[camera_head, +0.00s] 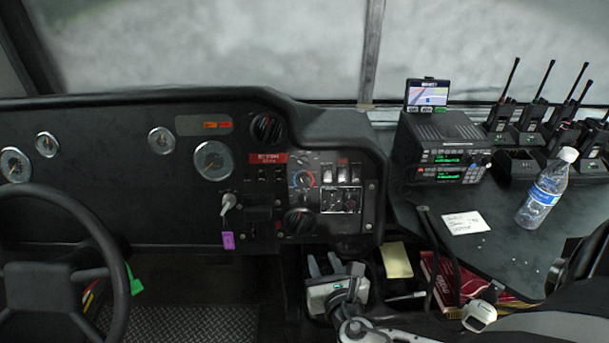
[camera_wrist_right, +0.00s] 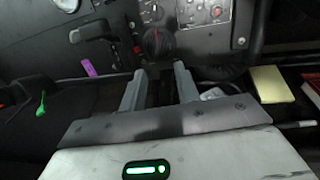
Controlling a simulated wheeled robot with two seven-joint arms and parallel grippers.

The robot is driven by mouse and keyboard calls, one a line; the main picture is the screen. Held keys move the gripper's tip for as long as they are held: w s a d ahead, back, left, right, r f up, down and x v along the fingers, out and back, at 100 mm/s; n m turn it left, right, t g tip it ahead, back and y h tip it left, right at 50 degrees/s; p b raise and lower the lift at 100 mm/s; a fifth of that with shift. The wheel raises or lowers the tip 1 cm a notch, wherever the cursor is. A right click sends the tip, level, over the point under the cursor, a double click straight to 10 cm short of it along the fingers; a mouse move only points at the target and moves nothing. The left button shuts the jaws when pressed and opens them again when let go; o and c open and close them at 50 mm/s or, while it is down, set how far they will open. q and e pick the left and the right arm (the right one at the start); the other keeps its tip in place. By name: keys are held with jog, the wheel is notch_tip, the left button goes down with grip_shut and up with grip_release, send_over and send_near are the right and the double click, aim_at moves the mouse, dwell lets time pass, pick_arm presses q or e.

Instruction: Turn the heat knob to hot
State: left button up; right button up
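The heat knob (camera_head: 303,180) is a small round dial with a blue-to-red arc, on the dark dashboard panel below a red label. It also shows near the top of the right wrist view (camera_wrist_right: 151,12). My right gripper (camera_head: 324,264) is low in front of the panel, below the heat knob and apart from it. Its two grey fingers are spread with nothing between them. In the right wrist view, the gap between the fingertips (camera_wrist_right: 160,73) lies below a larger black knob (camera_wrist_right: 158,41). My left gripper is not in view.
The black knob (camera_head: 298,221) sits under the heat knob. A grey-handled lever (camera_head: 228,203) and purple tag (camera_head: 228,240) are left of it. White rocker switches (camera_head: 335,174) are right. A steering wheel (camera_head: 112,262) fills the lower left. A radio (camera_head: 440,147) and bottle (camera_head: 545,190) stand right.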

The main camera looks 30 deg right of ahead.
notch_tip(320, 180, up, 5)
jog(key=w+d+n+t, duration=0.2)
jog(key=w+n+t, duration=0.1)
jog(key=n, duration=0.4)
send_near(303, 182)
jog(key=shift+h, duration=0.4)
jog(key=x, duration=0.8)
jog(key=shift+a, duration=0.25)
grip_shut()
